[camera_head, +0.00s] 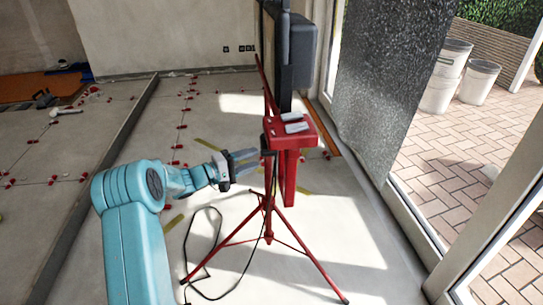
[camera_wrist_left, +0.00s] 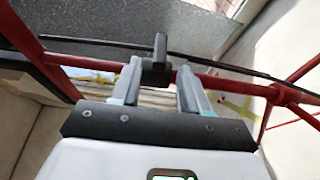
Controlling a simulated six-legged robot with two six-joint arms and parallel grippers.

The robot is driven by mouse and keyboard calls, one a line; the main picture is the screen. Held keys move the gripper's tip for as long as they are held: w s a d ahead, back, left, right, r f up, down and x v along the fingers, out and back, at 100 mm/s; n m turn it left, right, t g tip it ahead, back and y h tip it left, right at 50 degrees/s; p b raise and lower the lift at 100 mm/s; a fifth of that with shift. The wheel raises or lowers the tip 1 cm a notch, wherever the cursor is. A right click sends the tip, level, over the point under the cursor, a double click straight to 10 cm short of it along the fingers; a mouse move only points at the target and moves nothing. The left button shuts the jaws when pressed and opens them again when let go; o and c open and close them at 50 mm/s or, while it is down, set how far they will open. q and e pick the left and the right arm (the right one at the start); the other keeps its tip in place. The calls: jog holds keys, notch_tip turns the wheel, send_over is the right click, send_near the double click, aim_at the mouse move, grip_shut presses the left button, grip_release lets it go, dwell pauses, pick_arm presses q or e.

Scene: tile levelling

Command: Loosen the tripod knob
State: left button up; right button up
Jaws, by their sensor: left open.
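The red tripod (camera_head: 268,215) stands on the floor in the middle of the head view, legs spread. Its red pole runs across the left wrist view (camera_wrist_left: 85,62). A black knob (camera_wrist_left: 158,50) sticks out from the pole in the left wrist view. My left gripper (camera_head: 250,160) points right at the tripod's upper pole, just under the red head. In the left wrist view its two fingers (camera_wrist_left: 158,72) are apart, with the knob between their tips; I see a gap on each side. In the head view the fingers hide most of the knob. My right gripper is not in view.
A red head plate (camera_head: 290,130) tops the tripod, with a dark panel (camera_head: 275,50) behind it. A black cable (camera_head: 215,225) loops on the floor near the legs. A glass door stands right. Red tile clips dot the floor at left.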

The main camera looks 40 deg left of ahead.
aim_at(263, 156)
pick_arm(q)
jog(key=b+x, duration=0.1)
jog(key=x, duration=0.6)
jog(key=shift+w+d, duration=0.1)
jog(key=shift+w, duration=0.05)
jog(key=shift+c, duration=0.3)
jog(key=shift+f, duration=0.1)
grip_shut()
